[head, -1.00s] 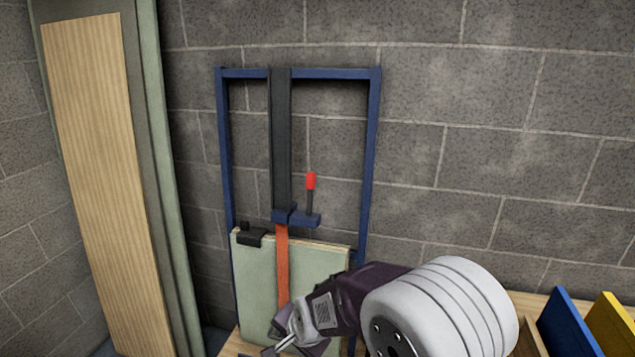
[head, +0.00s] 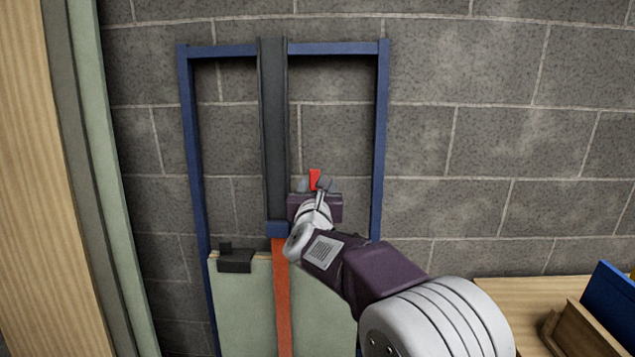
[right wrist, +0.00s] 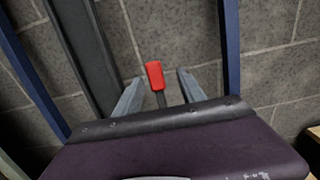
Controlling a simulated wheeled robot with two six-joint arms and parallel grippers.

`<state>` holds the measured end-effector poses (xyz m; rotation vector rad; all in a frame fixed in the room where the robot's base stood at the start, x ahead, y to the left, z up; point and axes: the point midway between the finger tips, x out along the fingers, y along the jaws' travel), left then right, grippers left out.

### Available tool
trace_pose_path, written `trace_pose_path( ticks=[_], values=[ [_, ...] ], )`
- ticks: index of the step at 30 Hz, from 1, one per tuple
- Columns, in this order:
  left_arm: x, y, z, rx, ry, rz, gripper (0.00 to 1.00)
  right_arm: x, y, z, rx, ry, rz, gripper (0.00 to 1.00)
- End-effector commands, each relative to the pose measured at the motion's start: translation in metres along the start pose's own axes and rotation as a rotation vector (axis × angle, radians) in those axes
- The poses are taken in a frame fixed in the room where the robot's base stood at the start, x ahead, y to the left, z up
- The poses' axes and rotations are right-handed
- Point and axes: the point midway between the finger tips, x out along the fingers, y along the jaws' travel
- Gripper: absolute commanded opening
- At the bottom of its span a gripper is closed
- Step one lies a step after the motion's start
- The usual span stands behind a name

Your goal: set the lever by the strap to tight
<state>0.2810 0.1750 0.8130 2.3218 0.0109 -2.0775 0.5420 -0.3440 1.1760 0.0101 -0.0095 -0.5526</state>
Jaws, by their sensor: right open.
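The lever has a red grip (head: 314,179) and points up beside the dark vertical rail; most of its shaft and its base are hidden behind my right gripper in the head view. The orange strap (head: 282,300) runs down from a blue block (head: 277,229) over a pale green panel (head: 240,310). My right gripper (head: 316,186) is at the lever. In the right wrist view its two fingers are open, one on each side of the red grip (right wrist: 155,75), with gaps on both sides. My left gripper is not in view.
A blue frame (head: 382,130) stands against the grey block wall around the rail. A dark clip (head: 235,260) sits on the panel's top edge. A wooden surface (head: 500,292) with a blue board (head: 612,305) is at the right. A wooden board (head: 45,180) stands at the left.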

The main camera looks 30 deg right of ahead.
Motion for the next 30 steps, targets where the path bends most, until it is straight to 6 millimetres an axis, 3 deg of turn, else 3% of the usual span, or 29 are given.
trace_pose_path(
  ticks=[5,16,27,30],
  values=[
    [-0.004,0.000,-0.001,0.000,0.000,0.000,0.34,0.009,0.000,0.001,-0.003,0.002,0.000,0.47],
    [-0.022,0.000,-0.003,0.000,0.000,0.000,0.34,0.080,0.001,0.001,-0.004,0.004,0.001,0.47],
    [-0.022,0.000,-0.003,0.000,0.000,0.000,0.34,0.091,0.001,-0.001,-0.004,0.002,0.002,0.47],
    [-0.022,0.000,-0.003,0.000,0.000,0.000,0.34,0.091,0.001,-0.001,-0.004,0.002,0.002,0.22]
  ],
)
